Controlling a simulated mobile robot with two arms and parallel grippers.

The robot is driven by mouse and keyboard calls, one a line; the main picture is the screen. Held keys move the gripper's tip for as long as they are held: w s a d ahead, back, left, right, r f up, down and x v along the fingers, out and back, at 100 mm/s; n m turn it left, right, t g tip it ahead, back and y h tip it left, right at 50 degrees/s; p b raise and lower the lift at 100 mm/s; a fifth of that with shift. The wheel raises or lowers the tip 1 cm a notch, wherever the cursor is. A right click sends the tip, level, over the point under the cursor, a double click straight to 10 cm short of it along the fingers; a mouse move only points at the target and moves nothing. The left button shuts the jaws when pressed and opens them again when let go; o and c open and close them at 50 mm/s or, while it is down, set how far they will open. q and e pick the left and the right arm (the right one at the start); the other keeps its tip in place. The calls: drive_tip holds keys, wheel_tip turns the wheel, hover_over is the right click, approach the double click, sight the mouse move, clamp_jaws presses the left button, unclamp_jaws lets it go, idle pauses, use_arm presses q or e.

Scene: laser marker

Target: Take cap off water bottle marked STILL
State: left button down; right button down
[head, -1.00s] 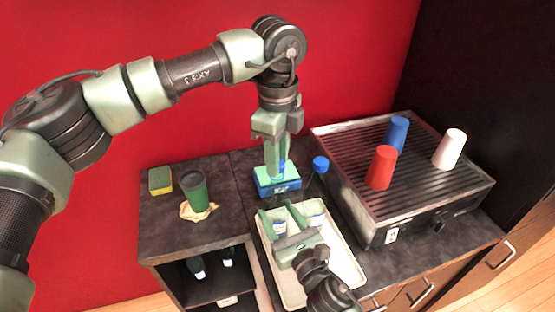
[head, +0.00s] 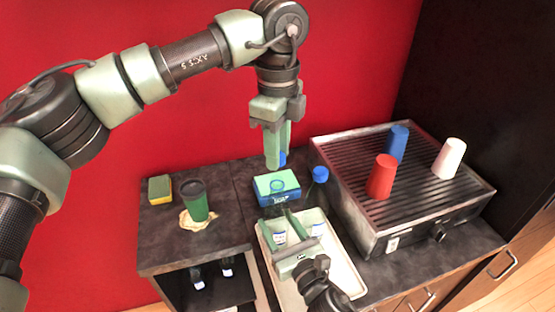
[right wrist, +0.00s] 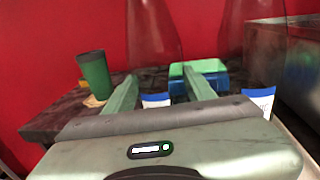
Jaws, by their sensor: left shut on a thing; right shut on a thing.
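My left gripper (head: 277,160) points down and is shut on a blue cap (head: 283,158), partly hidden behind a finger, in the air above a blue box. Below it, a clear bottle (head: 279,238) with a white and blue label stands in the pale tray, its round open neck showing against the box. My right gripper (head: 278,214) is shut around this bottle; it also shows in the right wrist view (right wrist: 157,100), its top out of frame. I cannot read the label. A second clear bottle (head: 317,230) with a blue cap (head: 320,174) stands to the right.
The pale tray (head: 345,268) lies in front of the blue box with green top (head: 276,196). At right, a ribbed machine (head: 350,180) carries red, blue and white cups. A green cup (head: 196,203) and a sponge (head: 160,189) are at left.

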use_arm(q)
drive_tip(key=shift+r, duration=0.3)
use_arm(e)
drive_tip(key=shift+c, duration=2.2)
unclamp_jaws()
use_arm(q)
wheel_tip(320, 180, down, 3)
drive_tip(key=b, duration=0.3)
use_arm(e)
drive_tip(key=v, duration=1.1)
drive_tip(key=shift+f, duration=0.15)
use_arm(q)
drive_tip(key=shift+f, duration=0.15)
use_arm(e)
drive_tip(key=shift+s+d, duration=0.2)
drive_tip(key=shift+s, duration=0.2)
drive_tip(key=shift+s+d, duration=0.1)
